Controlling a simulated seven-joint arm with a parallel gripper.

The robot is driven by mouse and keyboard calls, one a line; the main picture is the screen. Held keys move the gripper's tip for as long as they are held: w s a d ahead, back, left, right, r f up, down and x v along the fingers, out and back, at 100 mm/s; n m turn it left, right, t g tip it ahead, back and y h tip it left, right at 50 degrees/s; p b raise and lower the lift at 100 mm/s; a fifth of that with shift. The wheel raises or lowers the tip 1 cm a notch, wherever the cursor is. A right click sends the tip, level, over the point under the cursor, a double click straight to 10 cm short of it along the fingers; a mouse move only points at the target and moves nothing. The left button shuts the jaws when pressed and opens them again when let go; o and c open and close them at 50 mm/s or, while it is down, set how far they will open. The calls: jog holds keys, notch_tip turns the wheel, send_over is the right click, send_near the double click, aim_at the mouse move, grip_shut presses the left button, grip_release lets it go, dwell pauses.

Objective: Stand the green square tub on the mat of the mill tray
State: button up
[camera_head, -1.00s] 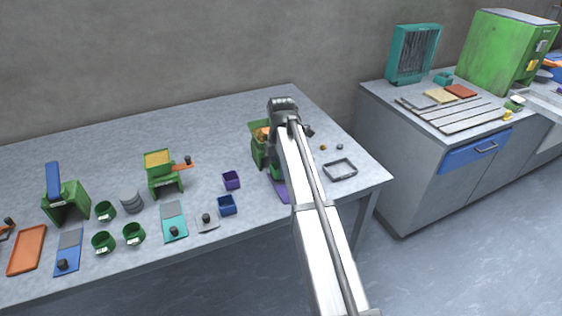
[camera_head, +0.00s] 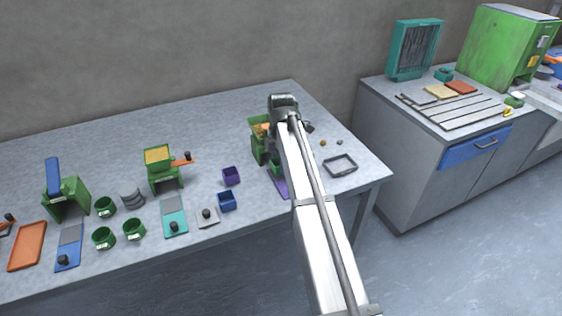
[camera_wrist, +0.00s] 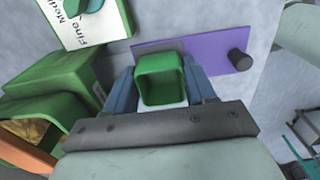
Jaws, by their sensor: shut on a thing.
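The green square tub (camera_wrist: 160,82) is between the two blue fingers of my gripper (camera_wrist: 162,88) in the wrist view, with its open top facing the camera. My gripper is shut on it. A flat purple tray (camera_wrist: 212,50) with a black knob (camera_wrist: 238,62) lies beyond the tub, which covers part of it. I cannot tell whether the tub touches the tray. The tray also shows beside my arm in the head view (camera_head: 282,189). My gripper hides most of the tub there.
A green mill (camera_head: 257,145) stands just left of my gripper; its orange part (camera_wrist: 25,145) is close in the wrist view. A small purple tub (camera_head: 231,176) and a blue tub (camera_head: 227,201) stand to the left. A dark frame (camera_head: 340,166) lies to the right.

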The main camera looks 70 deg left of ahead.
jog(key=shift+f, duration=0.4)
jog(key=o, duration=1.1)
jog(key=shift+o, duration=0.5)
jog(key=shift+o, duration=1)
jog(key=shift+a+r, duration=0.1)
jog(key=shift+r, duration=0.05)
jog(key=shift+r, duration=3.35)
